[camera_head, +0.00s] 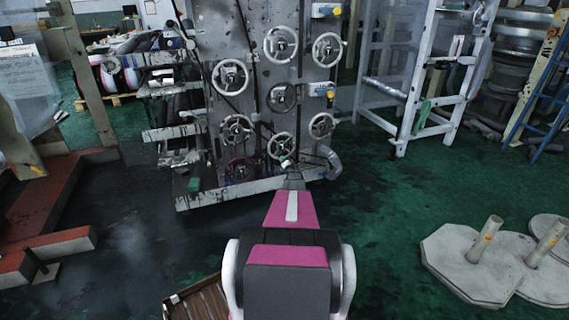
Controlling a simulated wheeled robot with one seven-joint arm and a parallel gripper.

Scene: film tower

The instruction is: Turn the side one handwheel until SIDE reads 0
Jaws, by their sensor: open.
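Several white-rimmed spoked handwheels are mounted on the grey machine panel (256,28) ahead. I cannot read which is side one, and no SIDE reading is legible. A lower handwheel (281,146) stands just past the end of my arm. My gripper (287,162) is open, small in view, at or very near the lower edge of this wheel; I cannot tell whether it touches. Other handwheels are at upper middle (281,45), upper right (328,50), left (230,77), lower left (237,131) and lower right (321,125).
Small white-and-blue boxes with yellow parts sit by the wheels, one at the top right (325,10). A white frame (411,105) stands to the right. Grey floor plates with posts (462,265) lie at lower right. Red-topped beams (45,205) lie at left.

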